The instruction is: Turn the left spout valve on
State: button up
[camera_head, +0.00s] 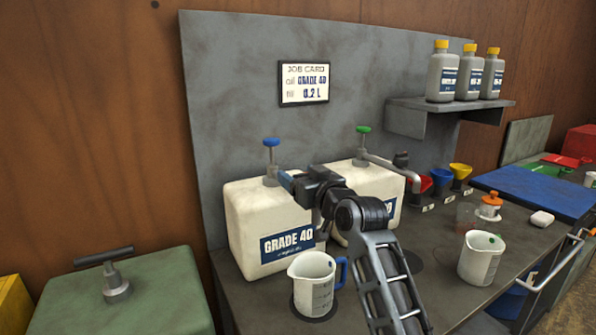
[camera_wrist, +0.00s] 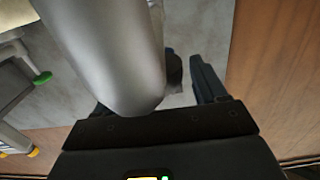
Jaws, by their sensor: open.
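The left oil container (camera_head: 250,210), white and labelled GRADE 40, has a pump with a blue knob (camera_head: 270,142) on top. Its spout and spout valve are hidden behind my gripper (camera_head: 288,180) in the head view. My gripper is open, just right of the pump stem and above the container. In the wrist view, a large grey rounded cylinder (camera_wrist: 110,50) fills the near left and covers part of the fingers (camera_wrist: 188,78); I cannot tell if it is the spout or whether it touches them. A white measuring jug (camera_head: 312,280) with a blue handle stands below.
The right container (camera_head: 350,175) has a green knob (camera_head: 363,129) and a grey spout with a dark valve (camera_head: 401,159). Another white jug (camera_head: 480,258) stands on the bench to the right. A shelf (camera_head: 450,106) with bottles and a job card (camera_head: 304,83) are on the back panel.

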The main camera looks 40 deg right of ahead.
jog(key=shift+w+d, duration=0.15)
jog(key=shift+w, duration=0.5)
jog(key=c, duration=1)
jog(key=shift+o, duration=0.2)
